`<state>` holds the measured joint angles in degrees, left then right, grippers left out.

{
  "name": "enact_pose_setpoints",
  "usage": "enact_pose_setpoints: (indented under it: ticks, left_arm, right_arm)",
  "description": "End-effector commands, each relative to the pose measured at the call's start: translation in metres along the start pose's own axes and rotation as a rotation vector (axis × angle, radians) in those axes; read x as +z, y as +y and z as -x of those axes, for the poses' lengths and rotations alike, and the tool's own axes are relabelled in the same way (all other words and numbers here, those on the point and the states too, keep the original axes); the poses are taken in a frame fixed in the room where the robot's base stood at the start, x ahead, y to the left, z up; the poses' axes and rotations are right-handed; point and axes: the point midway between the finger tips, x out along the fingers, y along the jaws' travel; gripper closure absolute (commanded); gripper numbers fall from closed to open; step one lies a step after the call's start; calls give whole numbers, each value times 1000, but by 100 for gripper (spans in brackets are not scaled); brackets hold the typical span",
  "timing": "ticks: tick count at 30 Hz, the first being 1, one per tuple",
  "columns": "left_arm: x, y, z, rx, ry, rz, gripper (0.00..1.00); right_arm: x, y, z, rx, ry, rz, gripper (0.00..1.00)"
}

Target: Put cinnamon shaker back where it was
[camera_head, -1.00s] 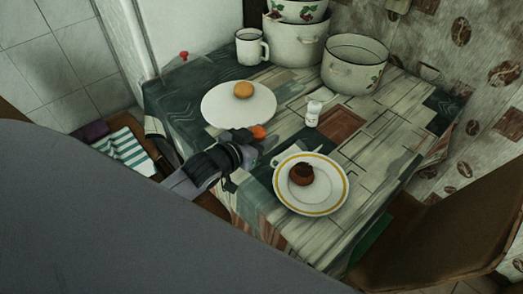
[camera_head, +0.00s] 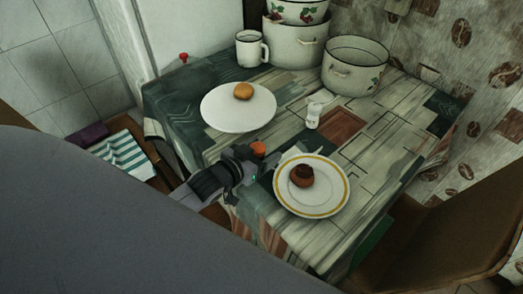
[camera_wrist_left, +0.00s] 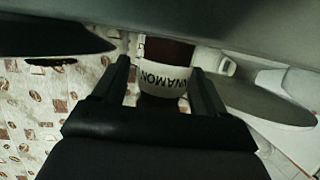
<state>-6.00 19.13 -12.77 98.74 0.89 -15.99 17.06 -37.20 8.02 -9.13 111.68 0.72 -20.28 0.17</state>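The cinnamon shaker has an orange-brown cap (camera_head: 258,148) that shows just above my left gripper (camera_head: 250,163) in the head view. In the left wrist view the shaker (camera_wrist_left: 165,78) stands between the two fingers, its white label reading part of "CINNAMON". My left gripper is shut on it, over the left front part of the table (camera_head: 395,150), between the two plates. Most of the shaker's body is hidden by the gripper in the head view. I cannot tell whether its base touches the table. My right gripper is not in view.
A gold-rimmed plate (camera_head: 336,200) with a brown item (camera_head: 301,176) is close right of the gripper. A white plate (camera_head: 222,118) with a bun (camera_head: 243,91) is behind. A white shaker (camera_head: 313,115), mug (camera_head: 250,48) and pots (camera_head: 349,74) stand farther back.

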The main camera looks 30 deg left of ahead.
Motion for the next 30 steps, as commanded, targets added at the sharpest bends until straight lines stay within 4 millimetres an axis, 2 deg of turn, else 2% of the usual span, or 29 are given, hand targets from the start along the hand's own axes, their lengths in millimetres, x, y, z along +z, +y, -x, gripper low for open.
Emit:
enact_pose_setpoints:
  ticks: [7,11,24,30]
  left_arm:
    - [-4,0,1,0,0,-1,28]
    - [-2,0,11,0,-2,0,28]
    - [-2,0,81,-1,-3,0,28]
    - [-2,0,106,-1,-1,0,28]
  right_arm:
    - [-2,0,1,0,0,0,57]
    - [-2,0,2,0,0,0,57]
    - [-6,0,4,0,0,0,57]
    - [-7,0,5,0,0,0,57]
